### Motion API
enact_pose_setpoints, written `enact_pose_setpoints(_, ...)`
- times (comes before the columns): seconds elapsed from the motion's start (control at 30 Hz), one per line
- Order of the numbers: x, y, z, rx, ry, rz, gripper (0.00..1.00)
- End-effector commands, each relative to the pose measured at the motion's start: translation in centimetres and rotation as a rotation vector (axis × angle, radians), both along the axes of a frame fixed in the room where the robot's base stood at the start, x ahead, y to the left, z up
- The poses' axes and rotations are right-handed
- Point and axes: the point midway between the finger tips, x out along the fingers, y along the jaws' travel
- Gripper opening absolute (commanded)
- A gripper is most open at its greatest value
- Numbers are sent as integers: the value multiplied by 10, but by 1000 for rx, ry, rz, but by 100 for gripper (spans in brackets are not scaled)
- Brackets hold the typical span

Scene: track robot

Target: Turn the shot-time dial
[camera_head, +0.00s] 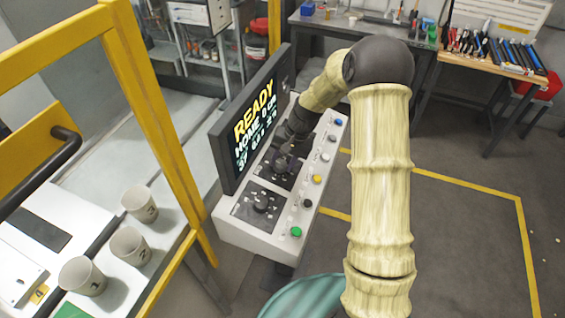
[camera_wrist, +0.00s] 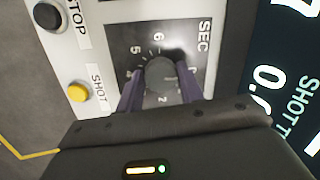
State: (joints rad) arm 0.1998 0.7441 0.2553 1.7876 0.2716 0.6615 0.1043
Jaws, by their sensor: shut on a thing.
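The shot-time dial (camera_wrist: 160,73) is a dark round knob on a black plate with white numbers and the label SEC. My gripper (camera_wrist: 158,80) is shut on it, with one purple finger on each side of the knob. In the head view my gripper (camera_head: 284,158) reaches down to the upper dial plate of the control console (camera_head: 245,234) and hides most of this dial. The screen (camera_head: 252,118) behind the plates reads READY, with smaller lines below. The wrist view shows part of the screen, with SHOT T at its edge (camera_wrist: 300,90).
A second dial (camera_head: 262,202) sits nearer on the console. Yellow SHOT (camera_wrist: 78,92) and black STOP (camera_wrist: 47,15) buttons lie beside the held dial; a green button (camera_head: 296,231) is at the near end. A yellow frame (camera_head: 150,105) and numbered cups (camera_head: 130,245) stand left. Right floor is open.

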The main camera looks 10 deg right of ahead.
Motion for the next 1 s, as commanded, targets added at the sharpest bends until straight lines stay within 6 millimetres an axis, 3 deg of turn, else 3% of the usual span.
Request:
enact_pose_setpoints(0.53, 1, 0, 1, -3, -9, 31, 14)
enact_pose_setpoints(0.57, 1, 0, 1, -3, -9, 31, 43)
enact_pose_setpoints(0.63, 1, 0, 1, -3, -9, 31, 57)
enact_pose_setpoints(1.0, 1, -1, 3, -4, -9, 30, 59)
